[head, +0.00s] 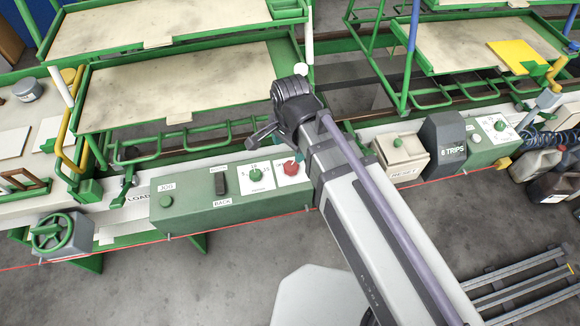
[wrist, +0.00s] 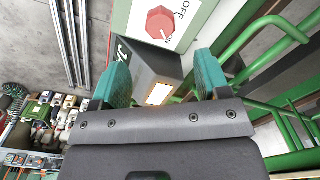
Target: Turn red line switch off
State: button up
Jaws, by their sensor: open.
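The red line switch is a red knob (head: 290,167) on a white plate on the long green control box. In the wrist view the red knob (wrist: 160,20) shows at the top, with OFF lettering at its upper right and ON lettering just below it. A small pale mark sits on the knob's lower side, toward ON. My gripper (wrist: 161,68) has two teal fingers spread apart, and nothing is held between them. The knob lies beyond the fingertips, apart from them. In the head view my arm hides most of the gripper, just above the knob.
A dark box (wrist: 148,70) with white lettering shows between my fingers. A green dial (head: 255,172) and a black lever switch (head: 219,182) sit left of the red knob. Green tube rails (head: 205,135) run behind the control box. Grey floor in front is mostly open.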

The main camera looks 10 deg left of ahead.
aim_at(290, 166)
notch_tip(290, 166, down, 10)
jog(key=b, duration=0.8)
jog(key=shift+r, duration=0.25)
jog(key=shift+c, duration=0.5)
jog(key=c, duration=0.8)
